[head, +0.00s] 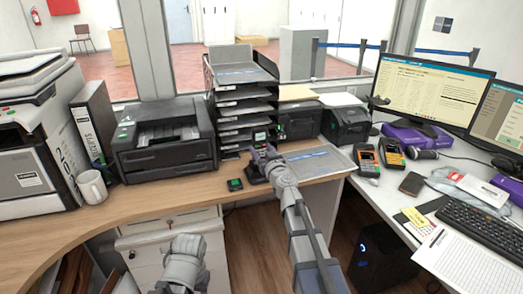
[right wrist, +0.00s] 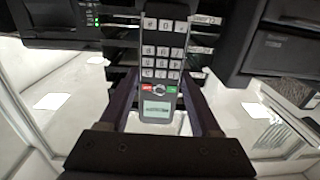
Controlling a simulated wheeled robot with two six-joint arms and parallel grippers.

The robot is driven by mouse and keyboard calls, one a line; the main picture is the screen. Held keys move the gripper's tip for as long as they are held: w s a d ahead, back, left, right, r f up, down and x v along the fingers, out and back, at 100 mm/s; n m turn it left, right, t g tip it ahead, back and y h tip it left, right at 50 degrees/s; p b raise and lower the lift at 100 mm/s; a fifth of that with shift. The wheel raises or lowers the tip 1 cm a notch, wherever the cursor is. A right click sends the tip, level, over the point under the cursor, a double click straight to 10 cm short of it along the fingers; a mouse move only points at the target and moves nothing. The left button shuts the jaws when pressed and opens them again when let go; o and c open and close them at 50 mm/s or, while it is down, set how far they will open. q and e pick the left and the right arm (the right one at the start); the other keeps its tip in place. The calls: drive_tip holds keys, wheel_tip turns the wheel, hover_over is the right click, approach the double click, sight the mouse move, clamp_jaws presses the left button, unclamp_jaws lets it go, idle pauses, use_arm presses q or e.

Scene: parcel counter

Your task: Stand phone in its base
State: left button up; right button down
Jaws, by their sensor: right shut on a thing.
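A dark grey phone handset (right wrist: 163,68) fills the middle of the right wrist view. Its keypad faces the camera and its small screen (right wrist: 158,111) is toward the gripper's palm. My right gripper (right wrist: 162,95) is shut on the phone, with a purple finger on each side. In the head view this gripper (head: 262,160) is at the front of the black letter trays, above the wooden counter. A small black block with a green patch (head: 235,184) lies on the counter just left of it; I cannot tell if it is the phone's base. My left gripper is out of view.
The stacked letter trays (head: 243,100) stand behind the right gripper, and a black printer (head: 165,138) is left of them. A grey flat tray (head: 318,162) is to the right. A white mug (head: 92,186) stands at left. Counter in front of the printer is clear.

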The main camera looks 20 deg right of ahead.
sight(261, 157)
drive_tip(key=shift+f+b, duration=0.55)
drive_tip(key=shift+f, duration=0.1)
drive_tip(key=shift+f+b, duration=0.3)
idle(0.5)
drive_tip(key=shift+f+b, duration=0.3)
drive_tip(key=shift+f, duration=0.2)
idle(0.4)
drive_tip(key=shift+f+b, duration=0.45)
drive_tip(key=shift+b, duration=0.2)
unclamp_jaws()
